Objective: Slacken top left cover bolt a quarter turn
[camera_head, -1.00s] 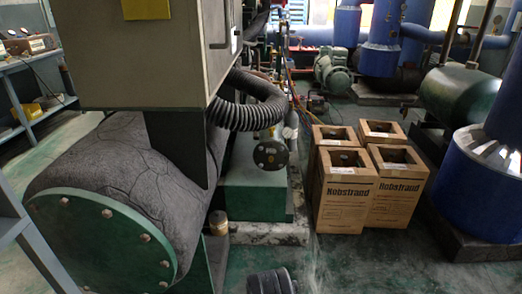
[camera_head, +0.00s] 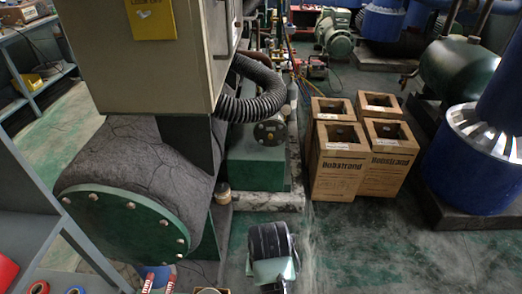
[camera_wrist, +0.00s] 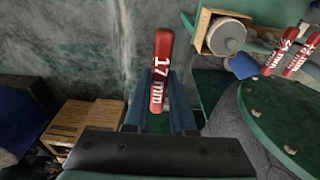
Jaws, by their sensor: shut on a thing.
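The round green end cover (camera_head: 110,228) closes a large dark insulated drum at the left of the head view. Bolts ring its rim, with one bolt (camera_head: 93,196) at its upper left. Part of a green bolted disc (camera_wrist: 285,110) shows at the right of the wrist view; I cannot tell whether it is the same cover. My gripper (camera_wrist: 160,108) is shut on a red wrench marked 17 mm (camera_wrist: 160,72), whose handle stands up between the fingers. The wrench's working end is hidden. No contact between wrench and bolt shows.
More red-handled tools (camera_wrist: 298,55) lie at the right of the wrist view. A grey cabinet (camera_head: 165,75) overhangs the drum, with a ribbed black hose (camera_head: 250,105) beside it. Several cardboard boxes (camera_head: 338,170) stand right of centre.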

